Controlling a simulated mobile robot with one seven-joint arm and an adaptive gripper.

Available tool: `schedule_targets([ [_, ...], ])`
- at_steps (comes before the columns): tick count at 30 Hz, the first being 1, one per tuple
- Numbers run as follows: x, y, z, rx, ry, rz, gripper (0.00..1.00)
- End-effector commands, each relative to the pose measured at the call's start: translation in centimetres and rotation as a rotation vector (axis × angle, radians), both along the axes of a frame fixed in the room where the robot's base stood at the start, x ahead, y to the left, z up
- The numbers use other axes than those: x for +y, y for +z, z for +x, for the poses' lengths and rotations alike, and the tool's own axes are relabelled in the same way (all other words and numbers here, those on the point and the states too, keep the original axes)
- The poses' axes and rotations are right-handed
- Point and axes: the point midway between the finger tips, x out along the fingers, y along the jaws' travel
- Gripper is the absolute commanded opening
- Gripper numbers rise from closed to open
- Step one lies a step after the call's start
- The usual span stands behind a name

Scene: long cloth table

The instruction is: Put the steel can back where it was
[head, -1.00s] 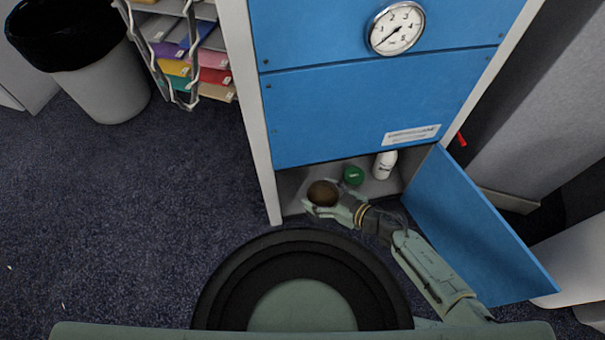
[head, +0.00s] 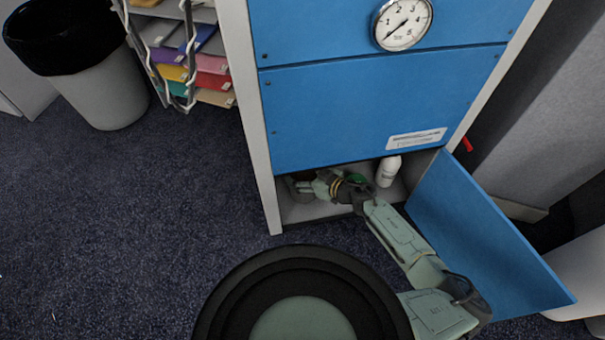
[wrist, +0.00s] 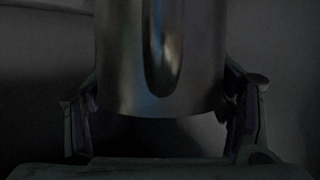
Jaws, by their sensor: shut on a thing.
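The steel can (wrist: 160,60) fills the middle of the wrist view, a shiny grey cylinder between the two fingers. My gripper (wrist: 162,105) is shut on it, with a finger on each side. In the head view my gripper (head: 303,187) is inside the open bottom compartment (head: 305,213) of the blue cabinet, near its left wall. The can is mostly hidden there by the shade and the gripper. I cannot tell whether it touches the compartment floor.
A green-topped item (head: 356,179) is partly behind my arm in the compartment. A white bottle (head: 387,173) stands right of it. The open blue door (head: 490,235) hangs out at the right. The compartment's front floor is clear at the left.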

Motion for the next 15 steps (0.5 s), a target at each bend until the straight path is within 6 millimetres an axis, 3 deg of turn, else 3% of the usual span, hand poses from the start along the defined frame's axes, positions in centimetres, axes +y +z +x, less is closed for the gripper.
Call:
schedule_targets([
  [11,-0.05,-0.41,0.04,-0.001,0.000,0.001,0.14],
  [12,-0.06,-0.41,0.01,-0.001,0.000,-0.001,0.77],
  [15,-0.05,-0.40,0.00,-0.001,0.000,-0.001,0.84],
])
